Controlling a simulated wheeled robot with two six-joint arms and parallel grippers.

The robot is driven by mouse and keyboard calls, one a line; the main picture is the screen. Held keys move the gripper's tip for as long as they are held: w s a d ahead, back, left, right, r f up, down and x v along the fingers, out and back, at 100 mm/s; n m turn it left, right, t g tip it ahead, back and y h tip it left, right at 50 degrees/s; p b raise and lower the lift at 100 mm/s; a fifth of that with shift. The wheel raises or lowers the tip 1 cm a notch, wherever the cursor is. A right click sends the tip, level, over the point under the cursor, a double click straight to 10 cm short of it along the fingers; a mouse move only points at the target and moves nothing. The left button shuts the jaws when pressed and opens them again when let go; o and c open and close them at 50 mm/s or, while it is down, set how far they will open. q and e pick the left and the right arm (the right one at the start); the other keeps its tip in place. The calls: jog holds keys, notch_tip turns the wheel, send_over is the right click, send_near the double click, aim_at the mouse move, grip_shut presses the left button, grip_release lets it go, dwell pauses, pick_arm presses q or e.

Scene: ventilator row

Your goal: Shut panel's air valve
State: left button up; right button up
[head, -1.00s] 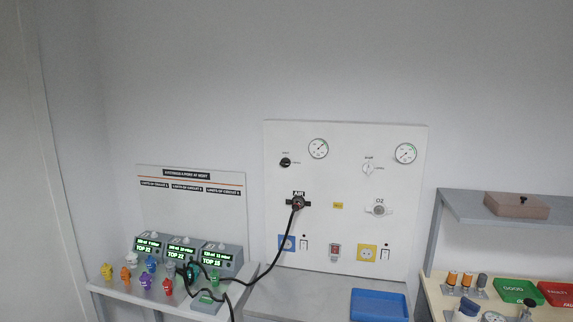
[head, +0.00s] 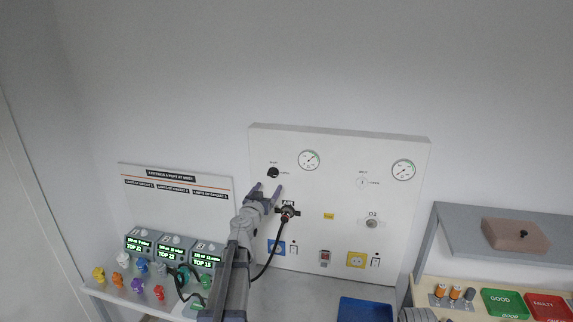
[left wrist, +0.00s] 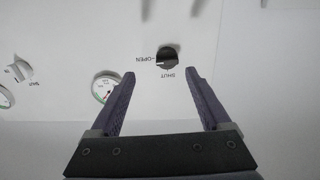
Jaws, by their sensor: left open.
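The air valve is a black round knob (head: 273,172) at the upper left of the white wall panel (head: 340,215), above the AIR outlet (head: 287,211) with its black hose. In the left wrist view, the knob (left wrist: 167,57) has the words OPEN and SHUT beside it; a pale mark on it seems to point toward OPEN. My left gripper (head: 267,188) is open and empty, just below the knob in the head view. In the left wrist view its two fingertips (left wrist: 159,73) point toward the panel, with the knob ahead between them, apparently untouched. My right gripper is out of view.
A pale knob (head: 363,182), two gauges (head: 308,160) and an O2 outlet (head: 372,223) are also on the panel. The hose (head: 271,256) hangs close beside my left arm. Several ventilator units (head: 172,247) stand at left; a blue tray (head: 365,310) lies below.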

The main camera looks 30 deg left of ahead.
aim_at(272, 176)
pick_arm(q)
jog(key=shift+a+x, duration=0.2)
jog(key=shift+x, duration=1.15)
jog(key=shift+a+x, duration=0.15)
jog(key=shift+x, duration=1.2)
jog(key=shift+a+x, duration=0.2)
jog(key=shift+x, duration=1.15)
jog(key=shift+s+r, duration=0.15)
jog(key=shift+r, duration=0.05)
grip_shut()
